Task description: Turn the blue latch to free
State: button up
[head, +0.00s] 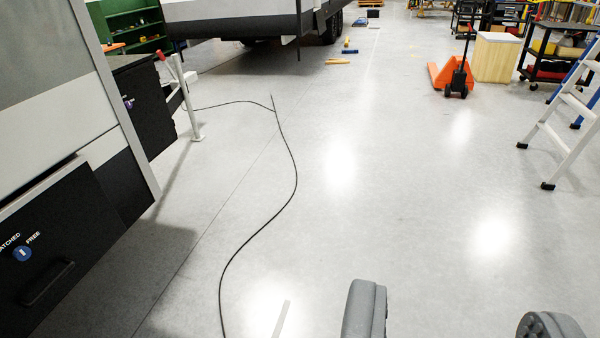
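The blue latch (22,254) is a small round knob with a pale mark, on the black panel of the caravan at the lower left. The words "LATCHED", cut off by the picture edge, and "FREE" are printed above it. A dark handle (47,283) sits to its lower right on the same panel. My gripper (455,325) shows at the bottom right as two grey fingers set wide apart, with only floor between them. It is well to the right of the latch and touches nothing visible.
A black cable (294,178) curves along the open grey floor. A white post (186,98) stands at the caravan's far end. A white stepladder (566,125) stands at right. An orange pallet jack (452,75) and another caravan (240,20) are farther back.

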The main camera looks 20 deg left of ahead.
aim_at(21, 253)
jog(key=u, duration=0.55)
jog(key=i, duration=1.1)
jog(key=u, duration=0.95)
jog(key=i, duration=0.55)
jog(key=u, duration=0.25)
jog(key=k, duration=0.85)
jog(key=u, duration=0.2)
jog(key=i, duration=0.85)
jog(key=z, duration=0.1)
